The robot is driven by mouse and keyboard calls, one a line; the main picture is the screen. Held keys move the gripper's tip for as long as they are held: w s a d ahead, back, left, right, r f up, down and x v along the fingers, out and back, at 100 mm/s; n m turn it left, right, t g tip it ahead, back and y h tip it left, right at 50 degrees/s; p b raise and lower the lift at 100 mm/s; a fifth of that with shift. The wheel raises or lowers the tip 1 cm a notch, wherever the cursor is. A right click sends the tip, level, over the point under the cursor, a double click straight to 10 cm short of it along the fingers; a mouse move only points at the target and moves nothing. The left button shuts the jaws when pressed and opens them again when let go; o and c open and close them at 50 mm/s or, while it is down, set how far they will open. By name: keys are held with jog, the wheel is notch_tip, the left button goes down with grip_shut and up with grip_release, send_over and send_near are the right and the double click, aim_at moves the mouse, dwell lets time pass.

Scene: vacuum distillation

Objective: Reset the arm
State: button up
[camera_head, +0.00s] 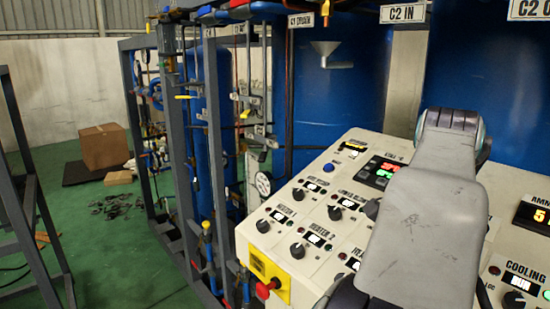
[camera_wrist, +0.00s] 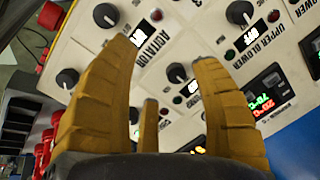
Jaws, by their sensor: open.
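My gripper (camera_wrist: 165,80) shows in the wrist view with its yellow ribbed fingers spread wide and nothing between them. Beyond the fingers is the white control panel (camera_wrist: 150,75) with black knobs, small displays and red digits. One knob (camera_wrist: 177,73) shows in the gap between the fingers, apart from them as far as I can tell. In the head view my grey arm reaches over the right part of the control panel (camera_head: 275,240) and hides some of it. My gripper is not seen in the head view.
A red knob on a yellow plate (camera_head: 267,285) sits at the panel's front left corner. Blue tanks (camera_head: 340,100) and grey frames with pipes (camera_head: 215,150) stand behind and left.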

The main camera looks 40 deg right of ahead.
jog(key=w+a+f+n+t, duration=0.2)
jog(key=w+a+f+n, duration=0.2)
jog(key=w+a+n, duration=0.45)
jog(key=a+f+n+y, duration=0.1)
jog(key=a+f+n, duration=0.2)
jog(key=a+n, duration=0.2)
jog(key=s+a+f+n+y, duration=0.1)
jog(key=a+f+n, duration=0.3)
jog(key=a, duration=0.5)
jog(key=s+a+f+n+t+y, duration=0.1)
jog(key=a+f+n+y, duration=0.1)
jog(key=a+f+n, duration=0.2)
jog(key=a+n, duration=0.2)
jog(key=a, duration=0.1)
jog(key=shift+f, duration=0.25)
